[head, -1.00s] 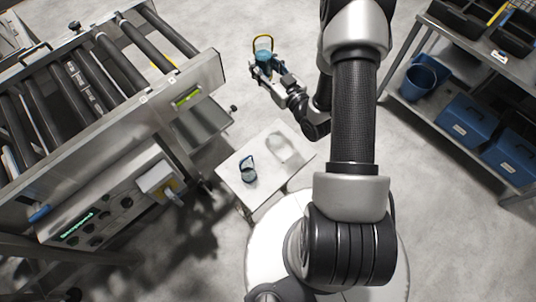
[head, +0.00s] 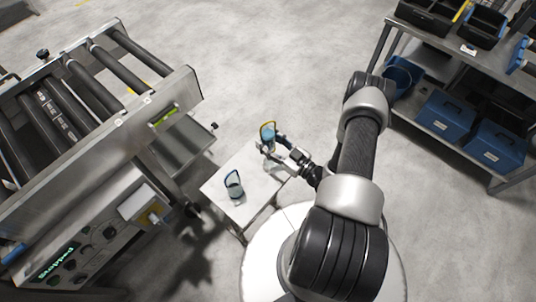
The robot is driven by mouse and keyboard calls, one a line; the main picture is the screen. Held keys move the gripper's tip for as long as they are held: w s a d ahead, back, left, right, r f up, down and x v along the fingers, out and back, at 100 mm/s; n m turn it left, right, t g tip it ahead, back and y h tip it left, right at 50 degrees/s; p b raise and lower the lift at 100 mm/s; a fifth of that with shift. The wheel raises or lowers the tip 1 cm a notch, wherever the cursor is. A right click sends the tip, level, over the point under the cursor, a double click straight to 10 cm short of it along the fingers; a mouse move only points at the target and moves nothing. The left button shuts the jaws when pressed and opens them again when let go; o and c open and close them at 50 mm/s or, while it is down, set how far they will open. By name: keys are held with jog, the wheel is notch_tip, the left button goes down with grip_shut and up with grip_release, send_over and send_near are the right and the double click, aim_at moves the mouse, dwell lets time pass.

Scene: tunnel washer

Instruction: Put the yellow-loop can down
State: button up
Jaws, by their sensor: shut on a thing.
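The yellow-loop can (head: 267,141) is a small blue-teal can with a yellow loop handle on top. My gripper (head: 269,152) is shut on it and holds it upright over the far right part of the small white table (head: 222,196). I cannot tell whether the can's bottom touches the tabletop. A second can (head: 234,187), dark and clear with a blue loop, stands on the same table to the left and nearer.
A roller conveyor (head: 95,125) with a metal side frame and control panel stands at the left. A grey shelf (head: 455,150) with blue boxes and black bins stands at the right. The floor beyond the table is clear.

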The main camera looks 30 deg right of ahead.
jog(key=shift+f+b, duration=1)
jog(key=shift+f, duration=2.45)
jog(key=shift+f, duration=0.15)
jog(key=o, duration=1.2)
